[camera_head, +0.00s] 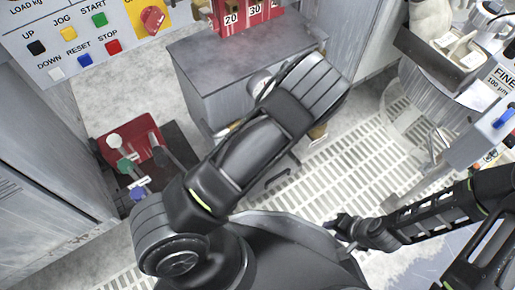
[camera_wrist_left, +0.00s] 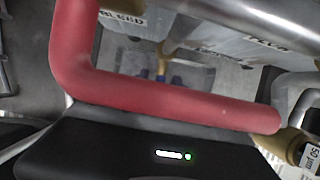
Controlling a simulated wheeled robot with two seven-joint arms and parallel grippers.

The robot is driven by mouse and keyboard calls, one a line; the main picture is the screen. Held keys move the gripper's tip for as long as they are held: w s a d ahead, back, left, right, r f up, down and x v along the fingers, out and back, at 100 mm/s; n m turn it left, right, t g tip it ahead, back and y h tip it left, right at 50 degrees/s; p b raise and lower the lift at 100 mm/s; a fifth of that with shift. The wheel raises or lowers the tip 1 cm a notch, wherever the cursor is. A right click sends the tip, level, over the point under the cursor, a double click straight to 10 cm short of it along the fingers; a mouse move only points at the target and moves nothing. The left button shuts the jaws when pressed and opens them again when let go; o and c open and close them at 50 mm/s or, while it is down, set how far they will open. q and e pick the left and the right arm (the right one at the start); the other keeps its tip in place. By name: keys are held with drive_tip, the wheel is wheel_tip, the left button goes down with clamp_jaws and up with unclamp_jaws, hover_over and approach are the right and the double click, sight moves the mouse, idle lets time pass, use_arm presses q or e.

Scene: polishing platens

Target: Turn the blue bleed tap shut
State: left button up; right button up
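The blue bleed tap is not plain to see. In the left wrist view a label ending in "BLEED" (camera_wrist_left: 122,18) shows at the top, and a brass stem (camera_wrist_left: 165,58) stands below it between small dark bluish parts that I cannot identify. A thick red bent bar (camera_wrist_left: 170,103) crosses close in front of the camera. In the head view my left arm reaches up and right over the grey cabinet, and its forearm hides the left gripper. My right gripper (camera_head: 352,229) is low at right centre, apart from the cabinet; its fingers are too small and dark to read.
The grey cabinet (camera_head: 215,65) stands at the top centre. A red block (camera_head: 130,148) with white, green and blue-tipped levers is at left, below a button panel (camera_head: 75,40). Grated floor (camera_head: 345,180) lies open at centre right. A grey tray (camera_head: 440,60) is at upper right.

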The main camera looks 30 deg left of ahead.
use_arm(q)
clamp_jaws()
idle(0.3)
idle(0.3)
